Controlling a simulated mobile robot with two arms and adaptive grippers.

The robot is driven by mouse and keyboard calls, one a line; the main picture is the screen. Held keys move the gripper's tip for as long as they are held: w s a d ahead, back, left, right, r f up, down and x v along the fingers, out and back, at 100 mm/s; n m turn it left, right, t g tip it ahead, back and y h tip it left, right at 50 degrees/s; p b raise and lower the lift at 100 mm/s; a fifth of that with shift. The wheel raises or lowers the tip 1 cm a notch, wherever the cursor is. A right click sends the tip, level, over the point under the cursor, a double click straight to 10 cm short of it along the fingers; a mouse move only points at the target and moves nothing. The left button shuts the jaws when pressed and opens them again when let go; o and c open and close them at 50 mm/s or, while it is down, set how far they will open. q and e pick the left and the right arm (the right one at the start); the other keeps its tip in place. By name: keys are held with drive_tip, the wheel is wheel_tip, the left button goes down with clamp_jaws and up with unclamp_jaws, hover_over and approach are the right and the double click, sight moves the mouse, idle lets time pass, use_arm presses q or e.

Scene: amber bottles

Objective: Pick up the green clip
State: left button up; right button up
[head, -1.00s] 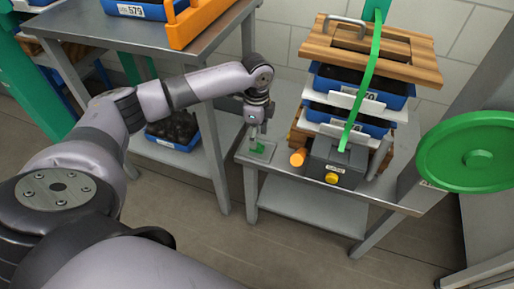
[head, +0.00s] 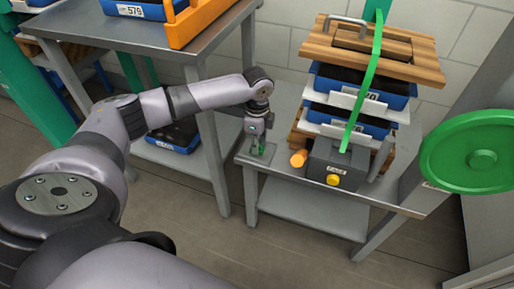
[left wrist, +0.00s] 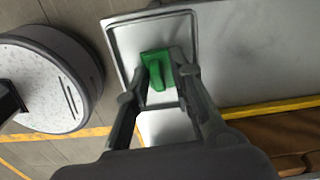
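The green clip (left wrist: 155,66) has a flat square plate with a raised grip. It lies over the shallow grey tray (left wrist: 123,58) at the left end of the low table. My left gripper (head: 258,151) points down there, and green (head: 260,143) shows between its fingers. In the left wrist view the fingertips (left wrist: 166,68) are drawn in close on both sides of the clip's grip and seem to hold it. I cannot tell whether the clip still touches the tray. My right gripper is not in view.
Behind are stacked blue bins (head: 390,92) under a wooden board. A green disc (head: 470,150) is at the right. A taller grey table (head: 130,35) stands left.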

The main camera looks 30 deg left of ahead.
use_arm(q)
drive_tip(key=shift+c, duration=1.1)
